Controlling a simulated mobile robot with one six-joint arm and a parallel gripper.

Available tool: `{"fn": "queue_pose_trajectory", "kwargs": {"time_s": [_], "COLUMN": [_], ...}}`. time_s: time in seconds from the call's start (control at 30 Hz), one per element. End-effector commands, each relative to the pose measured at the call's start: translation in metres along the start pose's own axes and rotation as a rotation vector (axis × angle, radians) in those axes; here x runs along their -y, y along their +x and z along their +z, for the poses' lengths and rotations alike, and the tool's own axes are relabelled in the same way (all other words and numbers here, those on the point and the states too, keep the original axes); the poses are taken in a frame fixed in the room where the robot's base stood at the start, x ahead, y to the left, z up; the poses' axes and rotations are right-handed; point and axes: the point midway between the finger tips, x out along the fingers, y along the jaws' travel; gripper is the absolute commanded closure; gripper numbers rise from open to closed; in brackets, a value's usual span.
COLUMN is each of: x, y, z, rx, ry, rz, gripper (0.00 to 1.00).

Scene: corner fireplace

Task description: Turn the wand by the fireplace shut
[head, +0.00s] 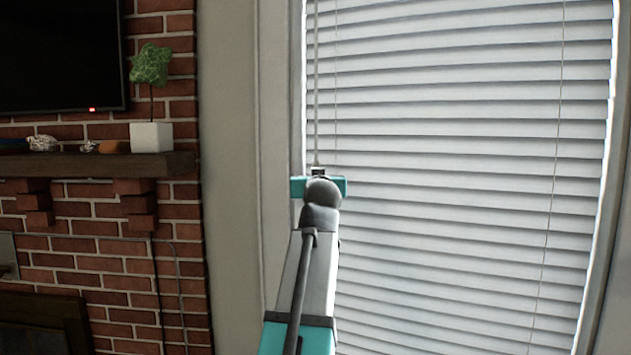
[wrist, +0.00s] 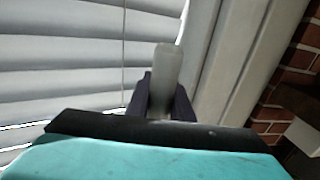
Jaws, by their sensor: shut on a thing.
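The wand (head: 317,80) is a thin grey rod hanging at the left edge of the white window blind (head: 450,130), beside the brick fireplace wall. The blind's slats look closed or nearly so in the head view. My gripper (head: 318,172) is at the wand's lower part, its fingers mostly hidden behind my wrist in the head view. In the wrist view my gripper (wrist: 162,98) has its dark fingers shut on the wand (wrist: 166,65), which shows as a short pale rod between them. The blind slats (wrist: 60,50) lie behind to the left.
The wooden mantel (head: 90,165) juts out at left with a potted plant (head: 151,135) on its end. A dark screen (head: 60,55) hangs above it. The window frame (head: 275,130) stands close left of my gripper. A thin cord (head: 552,180) hangs at the blind's right.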

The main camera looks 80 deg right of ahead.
Motion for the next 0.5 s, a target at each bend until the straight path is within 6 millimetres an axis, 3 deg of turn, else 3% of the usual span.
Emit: {"fn": "queue_pose_trajectory", "kwargs": {"time_s": [0.27,0.3,0.4,0.5], "x": [-0.0003,-0.0003,-0.0003,-0.0002], "y": [0.0000,0.0000,0.0000,0.0000], "z": [0.0019,0.0019,0.0017,0.0012], "rx": [0.004,0.004,0.004,0.003], "ry": [0.000,0.000,0.000,0.000], "rz": [0.000,0.000,0.000,0.000], "gripper": [1.00,0.76,0.61,0.61]}}
